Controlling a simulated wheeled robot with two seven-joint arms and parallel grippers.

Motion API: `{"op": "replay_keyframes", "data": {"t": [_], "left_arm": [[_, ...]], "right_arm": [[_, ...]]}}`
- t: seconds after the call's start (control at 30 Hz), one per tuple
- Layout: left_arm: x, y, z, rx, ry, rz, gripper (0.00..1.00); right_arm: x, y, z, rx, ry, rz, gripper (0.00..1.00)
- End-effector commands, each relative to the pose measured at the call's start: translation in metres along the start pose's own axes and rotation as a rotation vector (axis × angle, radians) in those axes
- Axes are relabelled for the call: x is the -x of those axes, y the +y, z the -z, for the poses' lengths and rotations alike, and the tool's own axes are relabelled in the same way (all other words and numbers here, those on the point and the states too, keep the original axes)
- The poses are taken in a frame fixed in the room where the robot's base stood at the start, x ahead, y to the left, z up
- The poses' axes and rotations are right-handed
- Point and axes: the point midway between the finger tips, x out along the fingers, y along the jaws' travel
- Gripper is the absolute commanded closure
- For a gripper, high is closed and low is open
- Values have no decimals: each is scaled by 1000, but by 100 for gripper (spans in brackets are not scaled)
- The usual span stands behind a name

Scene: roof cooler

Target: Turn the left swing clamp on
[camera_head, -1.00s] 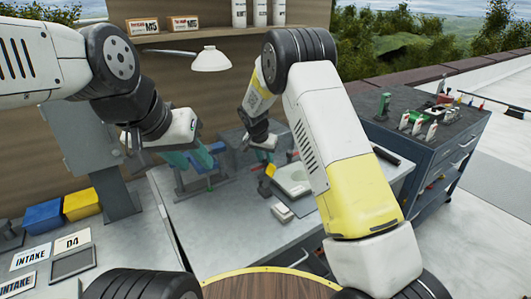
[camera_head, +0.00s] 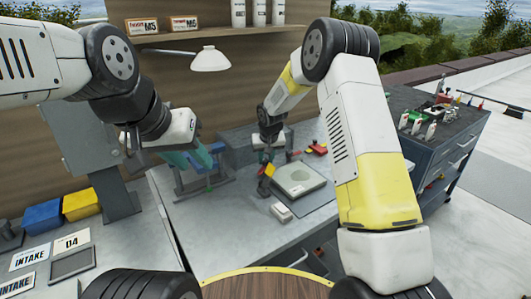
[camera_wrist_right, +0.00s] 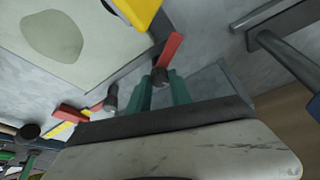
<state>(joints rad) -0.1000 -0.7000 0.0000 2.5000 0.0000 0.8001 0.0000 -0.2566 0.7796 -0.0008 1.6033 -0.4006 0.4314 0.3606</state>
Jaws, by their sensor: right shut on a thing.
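In the right wrist view, my right gripper (camera_wrist_right: 162,90) has its green fingers shut around the dark knob of a clamp with a red lever (camera_wrist_right: 169,50). This appears to be the left swing clamp. In the head view, my right gripper (camera_head: 267,156) is low at the back-left edge of the pale plate (camera_head: 302,178), and the clamp there is mostly hidden. A second red clamp lever (camera_wrist_right: 75,112) shows in the wrist view; red parts (camera_head: 317,148) also show behind the plate. My left gripper (camera_head: 195,158) seems open and empty, above the blue stand.
The blue stand (camera_head: 200,184) is left of the plate. A yellow block (camera_head: 270,170) and a small white box (camera_head: 281,211) sit near the plate's left side. A lamp (camera_head: 211,59) hangs behind.

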Motion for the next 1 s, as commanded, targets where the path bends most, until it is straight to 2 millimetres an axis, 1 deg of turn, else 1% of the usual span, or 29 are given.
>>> {"op": "replay_keyframes", "data": {"t": [0.13,0.7,1.0], "left_arm": [[0,0,0,0,0,0,64],[0,0,0,0,0,0,64],[0,0,0,0,0,0,64]], "right_arm": [[0,3,0,122,0,55,100],[-1,7,2,609,0,256,100],[-1,7,3,786,0,327,100]]}}
